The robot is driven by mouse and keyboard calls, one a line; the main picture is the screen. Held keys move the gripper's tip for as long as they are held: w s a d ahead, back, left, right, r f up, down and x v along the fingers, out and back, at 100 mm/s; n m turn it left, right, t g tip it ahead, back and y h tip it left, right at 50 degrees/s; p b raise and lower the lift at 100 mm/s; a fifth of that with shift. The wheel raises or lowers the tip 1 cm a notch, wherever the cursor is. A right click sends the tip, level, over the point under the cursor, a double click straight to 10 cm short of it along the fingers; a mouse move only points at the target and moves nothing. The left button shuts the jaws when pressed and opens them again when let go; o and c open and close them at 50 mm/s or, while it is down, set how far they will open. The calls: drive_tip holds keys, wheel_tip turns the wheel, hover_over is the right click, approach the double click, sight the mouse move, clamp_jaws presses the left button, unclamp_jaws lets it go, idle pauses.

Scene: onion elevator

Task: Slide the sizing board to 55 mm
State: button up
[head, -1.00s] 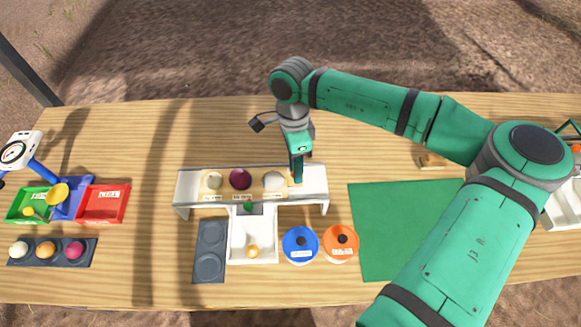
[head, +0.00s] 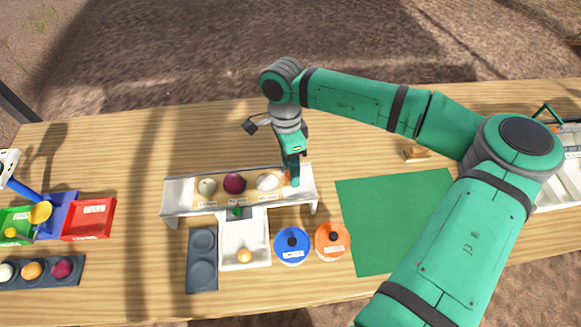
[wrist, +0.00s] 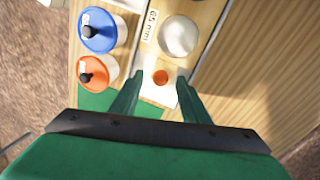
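The wooden sizing board (head: 220,190) lies on a raised pale stand (head: 178,194). Along it are a cream round (head: 207,186), a purple round (head: 234,183) and a white round (head: 267,182), each by a small label. In the wrist view the white round (wrist: 178,36) is beside the "65 mm" label (wrist: 150,27). An orange knob (wrist: 162,77) is at the board's right end. My gripper (wrist: 161,80) is open, its fingers on either side of the knob with gaps visible. In the head view my gripper (head: 293,183) is low over that right end.
A green mat (head: 395,220) is to the right. The table behind the stand is clear.

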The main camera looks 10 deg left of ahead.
idle(0.3)
drive_tip(key=shift+r, duration=2.95)
